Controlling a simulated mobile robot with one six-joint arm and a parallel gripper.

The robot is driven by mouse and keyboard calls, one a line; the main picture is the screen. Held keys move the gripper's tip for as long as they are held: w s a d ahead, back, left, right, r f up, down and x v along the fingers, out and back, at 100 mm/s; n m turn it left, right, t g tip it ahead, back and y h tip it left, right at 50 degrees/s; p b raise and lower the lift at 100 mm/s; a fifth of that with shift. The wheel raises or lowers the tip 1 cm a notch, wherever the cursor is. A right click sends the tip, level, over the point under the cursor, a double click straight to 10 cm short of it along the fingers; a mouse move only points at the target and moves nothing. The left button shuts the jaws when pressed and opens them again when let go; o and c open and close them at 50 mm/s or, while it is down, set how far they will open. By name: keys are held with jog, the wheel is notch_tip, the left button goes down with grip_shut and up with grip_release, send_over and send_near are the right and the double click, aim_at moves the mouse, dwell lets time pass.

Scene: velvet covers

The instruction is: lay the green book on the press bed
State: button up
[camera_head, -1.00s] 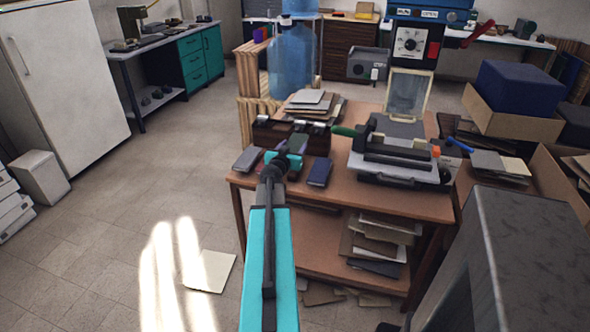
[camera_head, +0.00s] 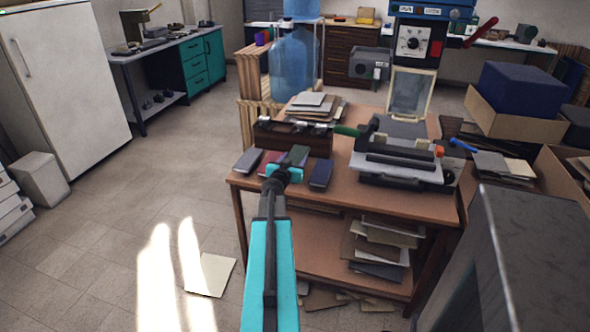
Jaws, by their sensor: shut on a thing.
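My gripper (camera_head: 292,168) is over the front left of the brown table, shut on the green book (camera_head: 298,154). The book's upper end sticks out beyond the jaws; the arm and jaws hide its lower part. I cannot tell how far it is above the table top. A grey and black press-like machine (camera_head: 405,165) stands on the table to the right of my gripper, apart from it. Its flat grey plate (camera_head: 400,128) lies toward the back. I see no book on it, and I cannot tell which surface is the press bed.
A dark grey book (camera_head: 247,161), a maroon book (camera_head: 267,161) and a navy book (camera_head: 321,173) lie close around my gripper. A wooden box (camera_head: 292,139) with metal parts stands behind it. A green handle (camera_head: 346,131) juts out left of the machine. A grey cabinet (camera_head: 515,255) stands front right.

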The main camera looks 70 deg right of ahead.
jog(key=shift+f+b, duration=0.3)
jog(key=shift+f, duration=1.8)
jog(key=shift+f, duration=0.2)
jog(key=o, duration=1.1)
jog(key=shift+f+b, duration=0.15)
jog(key=shift+b, duration=0.7)
jog(key=a+p, duration=0.1)
jog(key=a, duration=0.2)
jog(key=a+r+p, duration=0.1)
jog(key=a, duration=0.3)
jog(key=a+p, duration=0.1)
jog(key=a, duration=0.3)
jog(key=shift+s+a+r, duration=0.15)
jog(key=shift+s+r, duration=0.2)
jog(key=a+p, duration=0.1)
jog(key=p, duration=0.1)
jog(key=shift+p, duration=0.35)
